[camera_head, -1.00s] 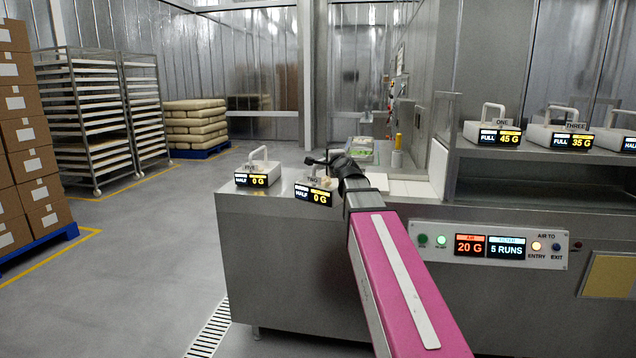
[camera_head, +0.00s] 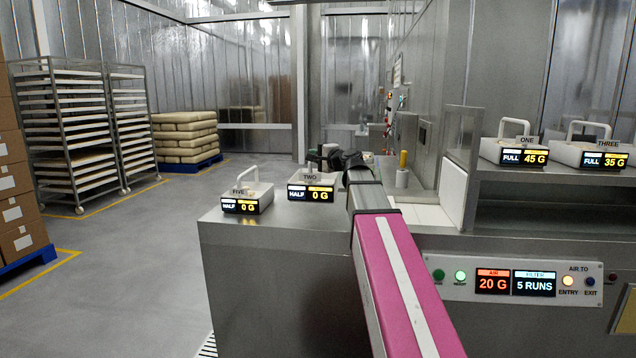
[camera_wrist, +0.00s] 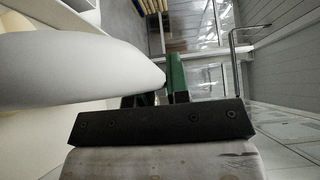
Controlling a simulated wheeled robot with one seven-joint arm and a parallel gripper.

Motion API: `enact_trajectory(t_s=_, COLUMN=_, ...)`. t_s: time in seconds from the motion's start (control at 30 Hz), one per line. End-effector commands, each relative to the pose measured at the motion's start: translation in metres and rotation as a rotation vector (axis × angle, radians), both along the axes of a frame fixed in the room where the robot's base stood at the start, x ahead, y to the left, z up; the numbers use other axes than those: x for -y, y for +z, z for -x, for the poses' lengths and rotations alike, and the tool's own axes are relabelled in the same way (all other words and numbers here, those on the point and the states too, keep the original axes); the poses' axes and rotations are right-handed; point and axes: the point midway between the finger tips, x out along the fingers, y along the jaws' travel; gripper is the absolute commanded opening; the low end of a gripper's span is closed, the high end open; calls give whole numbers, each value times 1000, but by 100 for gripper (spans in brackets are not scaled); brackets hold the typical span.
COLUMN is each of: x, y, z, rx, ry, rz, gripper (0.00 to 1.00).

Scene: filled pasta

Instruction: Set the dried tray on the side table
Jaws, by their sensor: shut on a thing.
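Tray TWO (camera_head: 310,191) is a small pale tray with a front display reading HALF 0 G. It is level, over the back part of the steel side table top (camera_head: 285,218); I cannot tell whether its base touches the steel. My gripper (camera_head: 326,157) is above it, shut on its white handle, partly hidden by my wrist. In the wrist view the pale handle (camera_wrist: 75,68) fills the left, beside a green finger. Tray FIVE (camera_head: 247,201), also reading HALF 0 G, stands left of tray TWO with a gap between them.
Trays ONE (camera_head: 515,152) and THREE (camera_head: 595,157), both reading FULL, stand on the raised shelf at right. A control panel (camera_head: 515,281) reads AIR 20 G and 5 RUNS. A yellow-topped cylinder (camera_head: 402,172) stands behind my arm. The table's front left is clear.

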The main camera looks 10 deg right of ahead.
Motion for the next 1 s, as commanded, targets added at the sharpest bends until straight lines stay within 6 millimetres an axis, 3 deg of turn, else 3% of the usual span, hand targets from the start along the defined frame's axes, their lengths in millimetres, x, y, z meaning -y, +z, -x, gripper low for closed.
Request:
enact_trajectory(t_s=0.2, x=13, y=-25, z=-45, rx=-2, ry=-1, rz=-2, gripper=0)
enact_trajectory(t_s=0.4, x=22, y=-44, z=-73, rx=-1, ry=-2, rz=-2, gripper=0)
enact_trajectory(t_s=0.67, x=25, y=-54, z=-80, rx=0, ry=-1, rz=-1, gripper=0)
enact_trajectory(t_s=1.0, x=24, y=-90, z=-79, rx=-1, ry=-1, rz=-1, gripper=0)
